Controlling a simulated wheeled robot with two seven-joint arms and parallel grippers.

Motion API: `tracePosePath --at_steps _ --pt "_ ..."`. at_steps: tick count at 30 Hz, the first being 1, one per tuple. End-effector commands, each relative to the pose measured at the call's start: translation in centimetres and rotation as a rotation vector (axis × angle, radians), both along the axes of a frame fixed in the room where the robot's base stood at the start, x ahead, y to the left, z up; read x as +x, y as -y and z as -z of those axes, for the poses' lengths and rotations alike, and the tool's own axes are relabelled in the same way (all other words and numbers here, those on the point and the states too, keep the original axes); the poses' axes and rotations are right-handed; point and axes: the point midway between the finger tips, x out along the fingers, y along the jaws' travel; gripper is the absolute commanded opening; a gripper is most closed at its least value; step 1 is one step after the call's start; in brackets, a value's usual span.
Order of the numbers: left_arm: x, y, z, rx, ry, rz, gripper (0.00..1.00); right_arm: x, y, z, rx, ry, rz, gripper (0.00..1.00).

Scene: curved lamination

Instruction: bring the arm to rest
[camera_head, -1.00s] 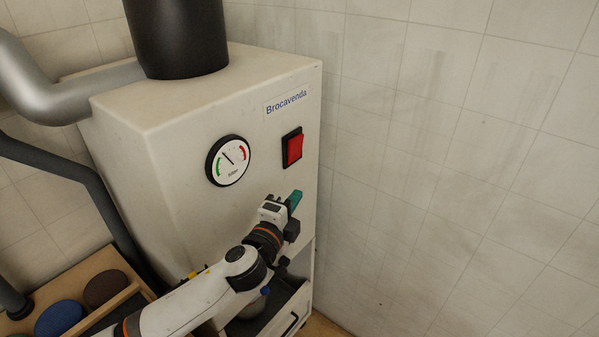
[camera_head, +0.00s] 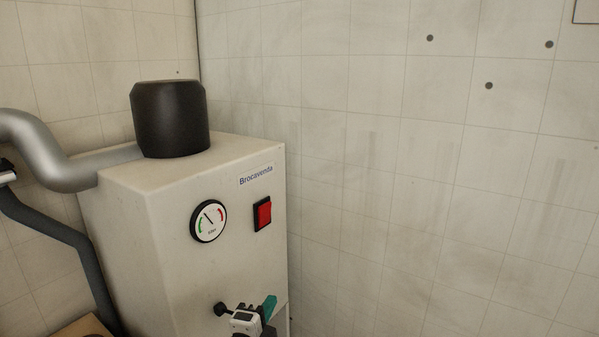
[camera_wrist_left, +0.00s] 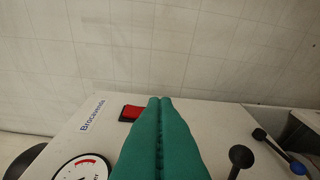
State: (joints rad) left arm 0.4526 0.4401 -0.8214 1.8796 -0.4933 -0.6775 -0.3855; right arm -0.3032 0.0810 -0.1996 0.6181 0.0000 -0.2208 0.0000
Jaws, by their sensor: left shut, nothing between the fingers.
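My left gripper (camera_head: 268,307) shows at the bottom of the head view, in front of the lower front of a white machine (camera_head: 150,240). Its teal fingers are pressed together with nothing between them; they also fill the middle of the left wrist view (camera_wrist_left: 160,103). A red rocker switch (camera_head: 263,214) in a black frame sits on the machine's front above the gripper. In the wrist view the switch (camera_wrist_left: 131,113) lies just left of the fingertips; I cannot tell if they touch the panel. My right gripper is not in view.
A round gauge (camera_head: 208,221) is left of the switch. A black cylinder (camera_head: 170,120) and a silver pipe (camera_head: 60,165) are on top of the machine. A black knob (camera_head: 220,309) is beside the gripper.

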Motion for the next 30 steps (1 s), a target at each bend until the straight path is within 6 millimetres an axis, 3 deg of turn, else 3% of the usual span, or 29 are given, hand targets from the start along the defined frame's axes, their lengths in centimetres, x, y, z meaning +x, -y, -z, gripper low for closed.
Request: tracePosePath --at_steps 8,14,17,21,30 --pt "-2.9 -1.8 3.2 -0.195 -0.189 -0.115 0.0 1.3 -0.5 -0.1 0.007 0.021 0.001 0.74" --pt "-6.8 -4.2 7.0 -0.393 -0.404 -0.261 0.0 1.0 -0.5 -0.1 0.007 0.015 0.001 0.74" --pt "-10.2 -6.1 9.7 -0.52 -0.556 -0.374 0.0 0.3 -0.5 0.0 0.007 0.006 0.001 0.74" --pt "-16.5 -9.0 13.4 -0.696 -0.786 -0.569 0.0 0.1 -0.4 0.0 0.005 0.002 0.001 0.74" --pt "-26.7 -12.5 17.1 -0.881 -1.078 -0.867 0.0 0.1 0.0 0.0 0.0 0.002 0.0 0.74"
